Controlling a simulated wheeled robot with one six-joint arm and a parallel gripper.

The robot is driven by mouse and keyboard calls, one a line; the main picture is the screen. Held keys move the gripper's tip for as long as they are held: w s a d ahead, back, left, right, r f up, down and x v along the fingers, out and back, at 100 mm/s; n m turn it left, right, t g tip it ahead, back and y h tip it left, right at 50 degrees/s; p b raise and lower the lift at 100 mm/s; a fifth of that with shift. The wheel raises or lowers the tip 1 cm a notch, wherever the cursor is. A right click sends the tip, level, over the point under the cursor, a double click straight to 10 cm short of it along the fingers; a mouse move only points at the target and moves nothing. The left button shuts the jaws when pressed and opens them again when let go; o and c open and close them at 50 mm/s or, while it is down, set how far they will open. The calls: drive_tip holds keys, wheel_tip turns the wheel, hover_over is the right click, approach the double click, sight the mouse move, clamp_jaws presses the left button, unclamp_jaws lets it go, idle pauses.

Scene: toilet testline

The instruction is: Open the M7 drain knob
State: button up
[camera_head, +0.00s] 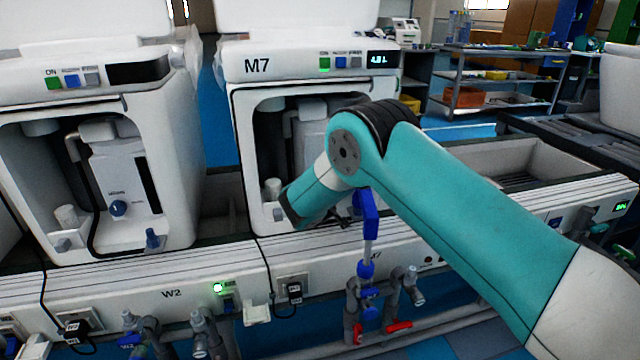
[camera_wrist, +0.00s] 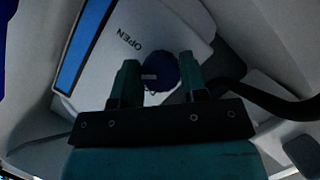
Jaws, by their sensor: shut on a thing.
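The M7 unit (camera_head: 290,66) stands in the middle of the head view, a white machine with an open front bay. A small pale mark shows on the knob. My gripper (camera_wrist: 160,68) has its two teal fingers on either side of the knob and is shut on it. In the head view my wrist reaches into the M7 bay; the fingertips and the M7 knob are hidden there.
A similar unit (camera_head: 98,110) stands left, its own blue knob (camera_head: 118,208) showing. Bay side walls close in around my wrist. A black hose (camera_wrist: 270,105) runs right of the fingers in the wrist view. Pipes with a blue-handled valve (camera_head: 366,270) stand below M7.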

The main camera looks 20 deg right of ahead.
drive_tip(key=m+y, duration=0.1)
drive_tip(key=m, duration=0.1)
drive_tip(key=shift+d+m+g, duration=0.1)
drive_tip(key=shift+m+g, duration=0.3)
drive_tip(key=shift+m+y, duration=1.2)
drive_tip(key=shift+m, duration=0.1)
drive_tip(key=o, duration=0.9)
drive_tip(key=shift+o, duration=0.2)
drive_tip(key=v, duration=1.7)
drive_tip(key=shift+s+r+p, duration=0.2)
drive_tip(key=shift+p, duration=0.1)
drive_tip(key=shift+d, duration=0.15)
